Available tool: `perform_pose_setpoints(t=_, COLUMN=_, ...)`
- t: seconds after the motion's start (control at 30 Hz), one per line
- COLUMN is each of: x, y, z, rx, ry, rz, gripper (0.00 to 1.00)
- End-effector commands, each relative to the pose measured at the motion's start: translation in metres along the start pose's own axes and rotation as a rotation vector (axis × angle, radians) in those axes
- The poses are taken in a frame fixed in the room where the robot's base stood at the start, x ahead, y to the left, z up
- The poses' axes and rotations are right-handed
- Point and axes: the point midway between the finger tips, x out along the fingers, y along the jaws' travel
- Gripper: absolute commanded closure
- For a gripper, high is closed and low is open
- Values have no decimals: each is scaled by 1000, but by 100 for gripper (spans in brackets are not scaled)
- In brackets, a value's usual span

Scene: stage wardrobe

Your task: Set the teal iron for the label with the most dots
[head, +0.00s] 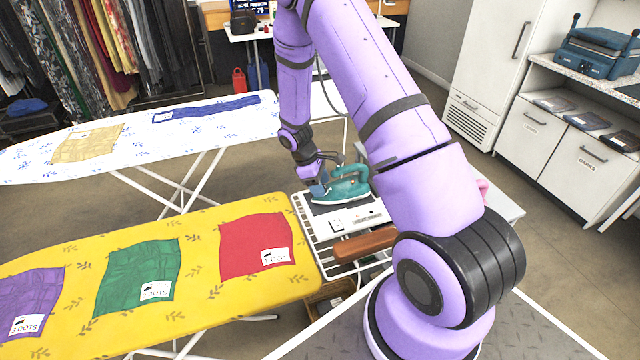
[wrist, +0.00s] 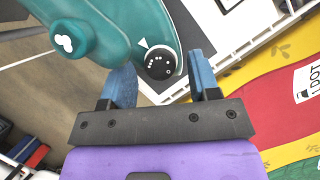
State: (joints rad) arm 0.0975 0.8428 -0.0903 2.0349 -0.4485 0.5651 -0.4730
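The teal iron (head: 347,186) lies on the iron rest at the right end of the yellow board. Its black dial (wrist: 160,64) with small white dot marks shows in the wrist view, with a white triangular pointer on the teal body beside it. I cannot tell which mark lines up. My gripper (head: 318,187) is beside the iron; its blue fingers (wrist: 160,76) are apart, one on each side of the dial in the picture, with gaps. The red cloth (head: 252,240) has a label reading 1 DOT. The green cloth's (head: 130,270) label seems to read 2 DOTS, the purple cloth's (head: 35,290) 3 DOTS.
The yellow ironing board (head: 195,305) is in front left. A white board (head: 210,135) with tan and blue cloths stands behind. A wooden handle-like bar (head: 365,243) lies near the iron rest. White cabinets (head: 530,135) stand at right.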

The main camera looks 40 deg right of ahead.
Motion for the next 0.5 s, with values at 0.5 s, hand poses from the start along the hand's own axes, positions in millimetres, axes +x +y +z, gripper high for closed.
perform_pose_setpoints(t=0.5, x=0, y=2, z=0, rx=177, ry=1, rz=-73, gripper=92)
